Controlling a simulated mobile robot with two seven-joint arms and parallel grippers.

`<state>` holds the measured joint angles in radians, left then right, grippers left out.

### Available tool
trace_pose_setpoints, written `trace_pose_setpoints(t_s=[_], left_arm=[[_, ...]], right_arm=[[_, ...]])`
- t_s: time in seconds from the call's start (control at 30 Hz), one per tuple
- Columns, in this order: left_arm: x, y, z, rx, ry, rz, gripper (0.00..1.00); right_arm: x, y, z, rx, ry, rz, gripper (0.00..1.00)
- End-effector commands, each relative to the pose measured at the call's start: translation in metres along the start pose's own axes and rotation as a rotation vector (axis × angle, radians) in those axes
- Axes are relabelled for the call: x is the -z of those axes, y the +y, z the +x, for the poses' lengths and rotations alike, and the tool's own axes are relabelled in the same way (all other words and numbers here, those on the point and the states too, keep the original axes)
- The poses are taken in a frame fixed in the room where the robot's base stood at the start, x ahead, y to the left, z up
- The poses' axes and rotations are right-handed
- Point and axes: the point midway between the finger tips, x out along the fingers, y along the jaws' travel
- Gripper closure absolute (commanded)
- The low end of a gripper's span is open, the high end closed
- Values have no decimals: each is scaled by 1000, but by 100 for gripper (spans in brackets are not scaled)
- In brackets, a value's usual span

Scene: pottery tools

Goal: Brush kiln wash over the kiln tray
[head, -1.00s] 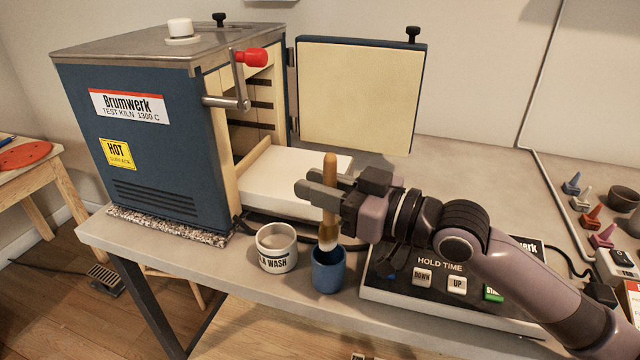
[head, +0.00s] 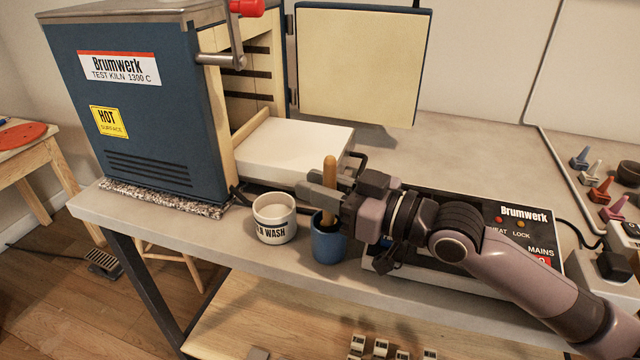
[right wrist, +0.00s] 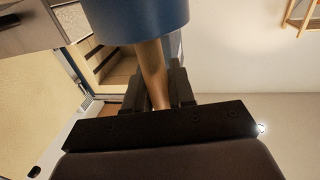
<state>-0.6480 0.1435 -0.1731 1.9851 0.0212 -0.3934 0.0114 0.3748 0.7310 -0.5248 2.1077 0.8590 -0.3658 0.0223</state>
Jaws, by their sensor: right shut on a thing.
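My right gripper (head: 322,188) is shut on the wooden handle of the brush (head: 330,168). The brush stands upright with its lower end inside the blue cup (head: 328,245), so its bristles are hidden. In the right wrist view the handle (right wrist: 151,75) runs between the fingers to the blue cup (right wrist: 140,18). The white cup marked as kiln wash (head: 274,233) stands just left of the blue cup. The pale kiln tray (head: 295,148) sticks out of the open kiln, behind both cups. My left gripper is not in view.
The blue kiln (head: 150,120) stands at the left, its door (head: 358,65) swung open. A control box (head: 510,215) lies under and behind my right arm. Small coloured tools (head: 600,190) lie at the far right. The bench behind the control box is clear.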

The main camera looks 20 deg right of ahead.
Motion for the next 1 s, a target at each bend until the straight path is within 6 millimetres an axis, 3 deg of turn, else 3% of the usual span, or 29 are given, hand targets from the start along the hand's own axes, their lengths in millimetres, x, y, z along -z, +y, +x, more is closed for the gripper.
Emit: trace_pose_setpoints(t_s=[0.03, 0.1, 0.13, 0.53, 1.0], left_arm=[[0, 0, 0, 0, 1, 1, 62], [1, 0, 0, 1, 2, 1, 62], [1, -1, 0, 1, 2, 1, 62], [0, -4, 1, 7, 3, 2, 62], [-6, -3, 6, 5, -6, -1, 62]], right_arm=[[0, 0, 0, 0, 0, 0, 73], [0, 0, 0, 0, 0, 0, 50], [0, 0, 0, 0, 0, 0, 46], [-1, 0, -6, -1, -2, 0, 46], [-2, 1, -59, -2, -4, -1, 46]])
